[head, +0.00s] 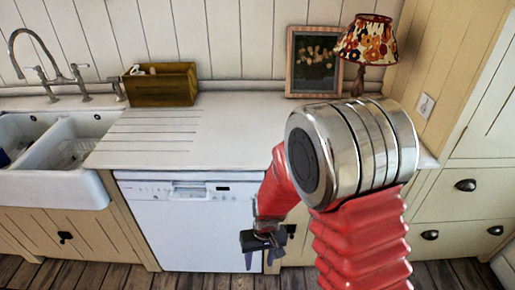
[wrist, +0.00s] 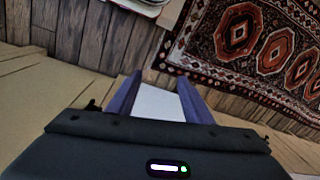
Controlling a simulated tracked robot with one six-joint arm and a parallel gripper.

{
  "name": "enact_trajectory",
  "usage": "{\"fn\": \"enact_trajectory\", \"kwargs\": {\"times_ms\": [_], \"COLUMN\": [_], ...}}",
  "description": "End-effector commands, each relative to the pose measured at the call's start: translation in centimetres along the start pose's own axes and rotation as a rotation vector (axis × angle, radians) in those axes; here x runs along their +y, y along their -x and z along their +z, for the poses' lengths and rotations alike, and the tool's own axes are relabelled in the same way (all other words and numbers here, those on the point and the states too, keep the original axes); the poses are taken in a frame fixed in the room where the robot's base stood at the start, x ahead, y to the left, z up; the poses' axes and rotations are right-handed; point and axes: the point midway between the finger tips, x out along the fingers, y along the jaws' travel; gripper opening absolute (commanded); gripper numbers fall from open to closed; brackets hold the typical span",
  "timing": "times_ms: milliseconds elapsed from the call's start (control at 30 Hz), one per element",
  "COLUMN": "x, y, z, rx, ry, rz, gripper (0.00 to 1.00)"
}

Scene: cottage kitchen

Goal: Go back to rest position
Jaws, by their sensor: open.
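My gripper (head: 260,259) hangs low in the head view, in front of the white dishwasher (head: 185,225) near its right side. It points down, with its two fingers apart. In the wrist view my gripper (wrist: 160,82) shows two blue-purple fingers spread open, with nothing held between them. A pale surface shows in the gap behind them, and I cannot tell what it is. My red arm with its shiny metal joint bends in front of the counter and hides part of it.
The white counter (head: 210,125) holds a wooden box (head: 160,86), a framed picture (head: 314,62) and a flowered lamp (head: 366,40). A double sink (head: 78,135) is at left, drawers (head: 450,210) at right. A patterned rug (wrist: 240,40) lies on the plank floor (wrist: 75,25).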

Motion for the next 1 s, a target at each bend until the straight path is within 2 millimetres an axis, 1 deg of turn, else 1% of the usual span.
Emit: {"fn": "enact_trajectory", "kwargs": {"times_ms": [33,100,400,700,1000], "x": [0.2,0.5,1.9,3.5,4.9], "y": [1.3,3.0,9.3,14.9,19.6], "z": [0.4,1.0,4.2,7.5,10.7], "rx": [0.002,-0.001,-0.002,0.024,0.083], "ry": [-0.007,-0.016,-0.054,-0.087,-0.113], "rz": [0.000,0.000,0.013,0.036,0.064], "gripper": [0.46,0.46,0.46,0.46,0.46]}}
